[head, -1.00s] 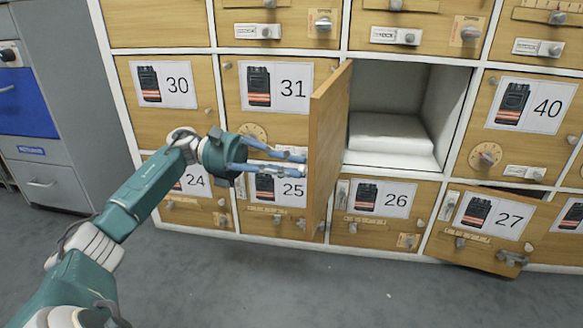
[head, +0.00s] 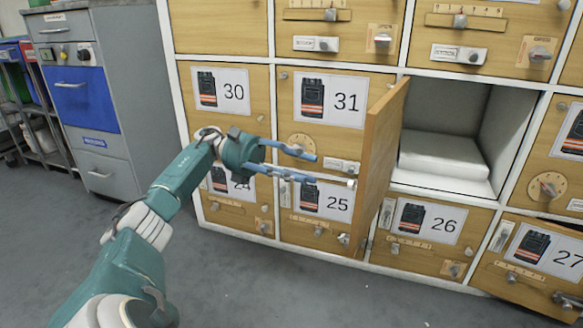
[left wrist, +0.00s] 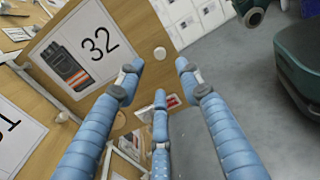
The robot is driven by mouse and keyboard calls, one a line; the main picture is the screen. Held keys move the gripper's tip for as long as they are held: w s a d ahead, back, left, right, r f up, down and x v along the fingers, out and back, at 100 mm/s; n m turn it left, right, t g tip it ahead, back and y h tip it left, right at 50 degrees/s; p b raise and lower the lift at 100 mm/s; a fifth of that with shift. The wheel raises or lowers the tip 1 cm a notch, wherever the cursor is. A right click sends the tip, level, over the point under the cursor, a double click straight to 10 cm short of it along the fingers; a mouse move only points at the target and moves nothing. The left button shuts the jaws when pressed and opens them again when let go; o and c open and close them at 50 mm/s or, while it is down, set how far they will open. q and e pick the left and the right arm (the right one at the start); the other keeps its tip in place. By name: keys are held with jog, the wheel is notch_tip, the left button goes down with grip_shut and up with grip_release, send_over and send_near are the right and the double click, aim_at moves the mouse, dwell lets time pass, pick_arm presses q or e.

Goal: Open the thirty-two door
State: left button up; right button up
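The thirty-two door (head: 380,160) stands swung well open, its inner face and edge toward the compartment in the head view. Its front with the 32 label (left wrist: 88,45) and a round white knob (left wrist: 160,53) shows in the left wrist view. The open compartment (head: 445,105) holds a white folded stack (head: 441,156). My left gripper (head: 335,170) is open and empty, on the door's outer side, fingers pointing at its front; whether a fingertip touches cannot be told. Its spread fingers also show in the left wrist view (left wrist: 158,85).
Closed doors 31 (head: 331,98), 30 (head: 222,91), 25 (head: 325,203) and 26 (head: 428,222) surround it. Door 27 (head: 530,260) is ajar at lower right. A grey cabinet (head: 120,90) stands left. Grey floor in front is clear. A teal part of mine shows right in the wrist view.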

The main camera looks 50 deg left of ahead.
pick_arm(q)
jog(key=shift+v, duration=1.45)
